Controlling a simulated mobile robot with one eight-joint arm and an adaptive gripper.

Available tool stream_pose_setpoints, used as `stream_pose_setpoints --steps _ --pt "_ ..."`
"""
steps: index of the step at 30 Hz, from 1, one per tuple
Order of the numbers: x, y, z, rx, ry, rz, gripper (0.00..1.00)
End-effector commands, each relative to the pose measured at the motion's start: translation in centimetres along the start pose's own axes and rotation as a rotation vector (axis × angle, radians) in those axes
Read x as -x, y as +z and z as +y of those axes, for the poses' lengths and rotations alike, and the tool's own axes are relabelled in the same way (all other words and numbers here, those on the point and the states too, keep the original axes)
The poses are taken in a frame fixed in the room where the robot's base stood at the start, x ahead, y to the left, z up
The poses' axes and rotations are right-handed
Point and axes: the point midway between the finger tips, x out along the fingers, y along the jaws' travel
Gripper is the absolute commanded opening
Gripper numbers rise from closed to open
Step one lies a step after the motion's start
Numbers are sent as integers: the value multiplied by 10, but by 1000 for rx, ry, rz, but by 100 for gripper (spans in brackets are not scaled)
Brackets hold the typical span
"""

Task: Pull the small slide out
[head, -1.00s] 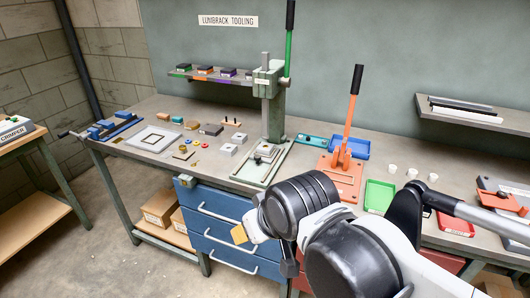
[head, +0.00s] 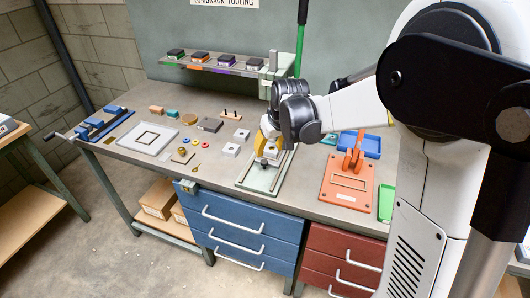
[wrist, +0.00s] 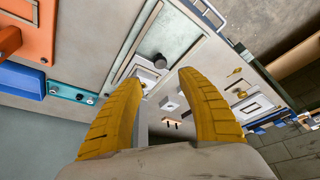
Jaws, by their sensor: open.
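The green press (head: 268,87) stands on the bench, its pale green bed (head: 262,181) running toward the front edge between rails. A small pale plate (head: 272,152), which looks like the small slide, sits on the bed. In the wrist view a dark round knob (wrist: 160,61) shows at a pale plate (wrist: 147,76) between the fingertips. My gripper (head: 268,138) is over the bed with its yellow fingers apart. In the wrist view my gripper (wrist: 158,80) is open, with nothing clamped. I cannot tell whether a finger touches the slide. My wrist hides part of the press column.
An orange press (head: 347,185) and a blue tray (head: 360,144) stand right of the bed. Small blocks (head: 230,149) and a white frame plate (head: 151,138) lie to the left. A shelf (head: 215,66) is behind. Blue drawers (head: 245,220) are below.

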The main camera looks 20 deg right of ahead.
Motion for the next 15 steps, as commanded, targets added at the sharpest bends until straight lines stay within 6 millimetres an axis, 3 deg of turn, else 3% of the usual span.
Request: stream_pose_setpoints --steps 9,15 --pt "-66 1 0 0 0 1 46" --pt "-90 1 0 0 0 1 46"
